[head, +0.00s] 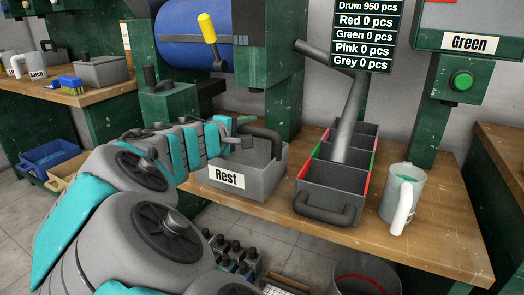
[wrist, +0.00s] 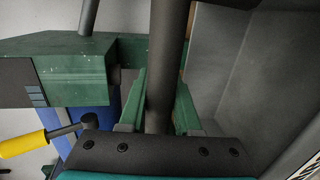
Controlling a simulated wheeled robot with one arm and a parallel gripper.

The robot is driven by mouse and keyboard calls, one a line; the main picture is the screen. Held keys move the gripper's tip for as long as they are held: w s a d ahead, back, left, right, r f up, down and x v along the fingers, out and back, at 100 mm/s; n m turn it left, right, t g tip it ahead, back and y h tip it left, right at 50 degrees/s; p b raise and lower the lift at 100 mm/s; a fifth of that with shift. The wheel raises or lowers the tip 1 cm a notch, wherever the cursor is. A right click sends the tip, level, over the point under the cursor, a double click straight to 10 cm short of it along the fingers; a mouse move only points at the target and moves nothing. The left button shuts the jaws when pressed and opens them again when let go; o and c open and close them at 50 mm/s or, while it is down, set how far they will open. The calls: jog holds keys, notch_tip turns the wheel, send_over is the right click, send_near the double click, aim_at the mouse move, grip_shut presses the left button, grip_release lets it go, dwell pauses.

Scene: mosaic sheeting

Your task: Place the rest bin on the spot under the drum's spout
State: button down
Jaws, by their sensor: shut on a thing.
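The rest bin (head: 240,190) is a grey box with a white "Rest" label on its front, at the middle of the bench. My gripper (head: 243,132) is shut on its dark handle (head: 266,137) at the bin's top. In the wrist view the dark handle (wrist: 166,65) runs between my green fingers (wrist: 160,105). The bin appears to sit on the bench; my arm hides its left part. The blue drum (head: 185,38) is behind it. The drum's grey spout (head: 349,108) slants down to the divided bin (head: 330,184). The spot under the spout is hidden.
The divided bin, with coloured edges and a dark front handle, stands close right of the rest bin. A mug (head: 405,190) is right of it. A yellow-handled lever (head: 208,30) and green posts stand behind. The wooden bench (head: 440,235) is bare at front right.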

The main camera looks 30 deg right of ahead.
jog(key=w+d+f+p, duration=0.1)
jog(key=w+d+f, duration=0.4)
jog(key=w+d, duration=0.4)
jog(key=shift+w+d, duration=0.2)
jog(key=shift+w, duration=1.5)
jog(key=c, duration=0.6)
grip_release()
jog(key=shift+f, duration=0.1)
notch_tip(320, 180, up, 2)
jog(key=r, duration=0.1)
send_over(242, 151)
jog(key=shift+s+a+f, duration=0.15)
jog(key=shift+a+f, duration=0.1)
jog(key=shift+a, duration=0.1)
